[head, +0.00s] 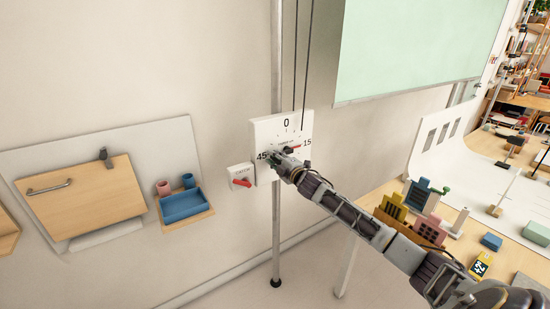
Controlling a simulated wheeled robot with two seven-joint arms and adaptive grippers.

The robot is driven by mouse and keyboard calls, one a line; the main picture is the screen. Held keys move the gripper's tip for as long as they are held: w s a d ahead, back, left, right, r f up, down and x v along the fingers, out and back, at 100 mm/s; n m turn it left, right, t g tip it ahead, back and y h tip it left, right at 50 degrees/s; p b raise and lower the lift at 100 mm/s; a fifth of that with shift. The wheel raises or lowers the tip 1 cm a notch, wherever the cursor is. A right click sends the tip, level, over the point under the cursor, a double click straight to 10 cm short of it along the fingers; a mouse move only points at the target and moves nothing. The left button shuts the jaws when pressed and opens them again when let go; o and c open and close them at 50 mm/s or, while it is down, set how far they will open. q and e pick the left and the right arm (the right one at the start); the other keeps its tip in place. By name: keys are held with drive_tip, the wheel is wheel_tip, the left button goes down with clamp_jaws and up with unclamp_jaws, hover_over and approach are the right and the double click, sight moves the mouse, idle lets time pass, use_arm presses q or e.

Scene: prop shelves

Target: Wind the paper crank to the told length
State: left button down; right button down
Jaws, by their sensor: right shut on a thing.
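The crank's white dial plate (264,126) is fixed on the wall by a metal post. It shows the marks 0, 15 and 45, with 0 at the top and a red pointer (295,147) towards 15. My right gripper (279,161) is at the lower left of the dial near the 45, shut on what looks like the crank's handle, which its fingers mostly hide. A mint-green sheet (425,45), perhaps the paper, hangs at the upper right. My left gripper is out of view.
A small switch box (241,177) with a red lever is left of the post. A blue tray (184,205) with cups and a wooden flap (87,195) are further left. A table with model blocks (427,230) stands right, near my arm.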

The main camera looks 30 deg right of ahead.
drive_tip(key=shift+a+f, duration=0.1)
drive_tip(key=shift+f, duration=0.6)
drive_tip(key=c, duration=1.5)
unclamp_jaws()
drive_tip(key=shift+o, duration=1.2)
drive_tip(key=shift+r, duration=0.25)
drive_tip(key=shift+r, duration=0.1)
drive_tip(key=shift+s, duration=0.25)
drive_tip(key=s+d, duration=0.1)
drive_tip(key=s, duration=1)
drive_tip(key=shift+s, duration=0.2)
drive_tip(key=shift+d, duration=0.1)
